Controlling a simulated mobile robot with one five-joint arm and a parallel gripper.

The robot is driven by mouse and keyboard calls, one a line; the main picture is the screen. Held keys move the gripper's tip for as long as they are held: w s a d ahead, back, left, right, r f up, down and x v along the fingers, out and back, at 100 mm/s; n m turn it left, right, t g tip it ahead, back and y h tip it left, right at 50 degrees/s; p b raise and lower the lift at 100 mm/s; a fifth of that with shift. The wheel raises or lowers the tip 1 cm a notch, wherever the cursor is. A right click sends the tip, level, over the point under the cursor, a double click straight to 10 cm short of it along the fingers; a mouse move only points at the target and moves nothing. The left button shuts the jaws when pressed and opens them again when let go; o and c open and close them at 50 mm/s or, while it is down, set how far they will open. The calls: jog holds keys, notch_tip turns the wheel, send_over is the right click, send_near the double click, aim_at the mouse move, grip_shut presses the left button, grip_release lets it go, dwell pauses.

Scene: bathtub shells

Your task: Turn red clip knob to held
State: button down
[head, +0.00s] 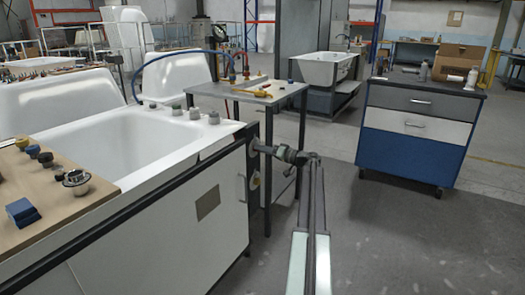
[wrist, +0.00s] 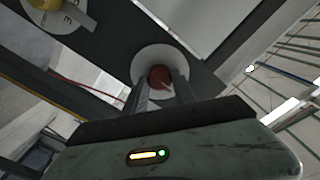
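The red clip knob (wrist: 159,77) sits at the middle of a round white plate (wrist: 150,60) on a dark bar in the wrist view. My gripper (wrist: 161,82) has one finger on each side of the knob. The fingers stand apart with the knob between them; whether they press on it I cannot tell. In the head view my gripper (head: 262,149) is at the dark corner post of the white tub stand (head: 205,225), and the red knob is hidden there. Which setting the knob points to is not readable.
A yellow knob (wrist: 44,3) on a marked round dial is at the wrist view's top left. A small grey table (head: 262,93) stands just behind my gripper. A blue-and-grey drawer cabinet (head: 408,150) is at right. The floor (head: 385,240) between is clear.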

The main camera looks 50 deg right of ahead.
jog(key=shift+d+m, duration=0.1)
jog(key=shift+m, duration=0.3)
jog(key=shift+f+m, duration=0.15)
jog(key=shift+m, duration=8.25)
jog(key=c, duration=1)
grip_release()
jog(key=shift+m, duration=0.3)
